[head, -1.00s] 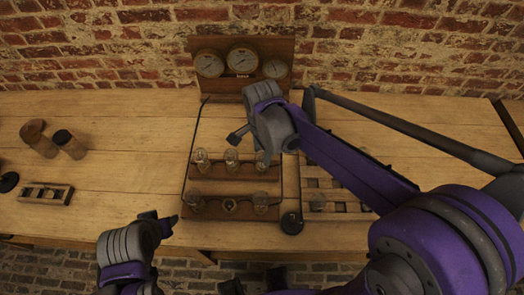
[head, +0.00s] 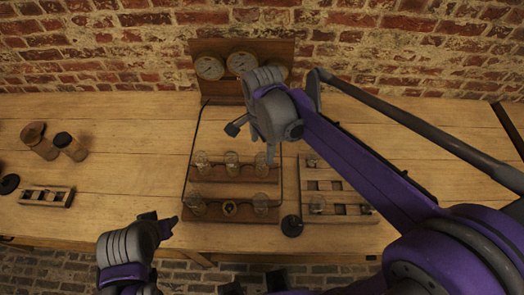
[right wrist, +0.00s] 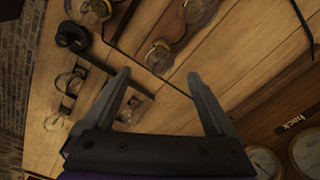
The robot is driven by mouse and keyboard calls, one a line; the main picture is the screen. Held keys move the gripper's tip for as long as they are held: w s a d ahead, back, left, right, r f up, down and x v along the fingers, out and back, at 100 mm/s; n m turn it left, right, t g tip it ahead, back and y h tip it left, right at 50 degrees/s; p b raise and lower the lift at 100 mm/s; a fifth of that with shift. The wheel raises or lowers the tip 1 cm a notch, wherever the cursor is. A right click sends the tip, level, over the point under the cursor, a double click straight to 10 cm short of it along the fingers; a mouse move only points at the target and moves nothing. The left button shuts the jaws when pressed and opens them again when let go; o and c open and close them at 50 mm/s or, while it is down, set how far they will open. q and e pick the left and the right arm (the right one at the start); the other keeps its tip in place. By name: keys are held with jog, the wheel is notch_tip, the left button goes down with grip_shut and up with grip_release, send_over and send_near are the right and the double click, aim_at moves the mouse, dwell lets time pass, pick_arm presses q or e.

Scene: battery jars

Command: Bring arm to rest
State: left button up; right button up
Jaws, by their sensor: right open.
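My right gripper (head: 252,143) is open and empty above the table, over the back part of the wooden jar rack (head: 236,190). In the right wrist view its two fingers (right wrist: 160,88) are spread, with nothing between them. My left gripper (head: 160,220) is low at the table's front edge, left of the rack, holding nothing visible. Whether its fingers are apart is unclear.
A slotted tray (head: 358,187) holding a few jars lies right of the rack, with a black disc (head: 292,226) beside it. A gauge panel (head: 281,49) stands at the back. Bare wood lies between.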

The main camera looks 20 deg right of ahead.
notch_tip(320, 180, up, 6)
dwell(0.4)
jog(key=s+d+f+n+t, duration=0.2)
jog(key=s+d+f+n, duration=0.1)
jog(key=s+n, duration=0.3)
jog(key=s+d+f+n+t, duration=0.3)
jog(key=s+f+n, duration=0.3)
jog(key=s+n, duration=0.1)
jog(key=shift+s+d+n+t, duration=0.2)
jog(key=shift+d+n+t, duration=0.15)
jog(key=shift+n, duration=0.55)
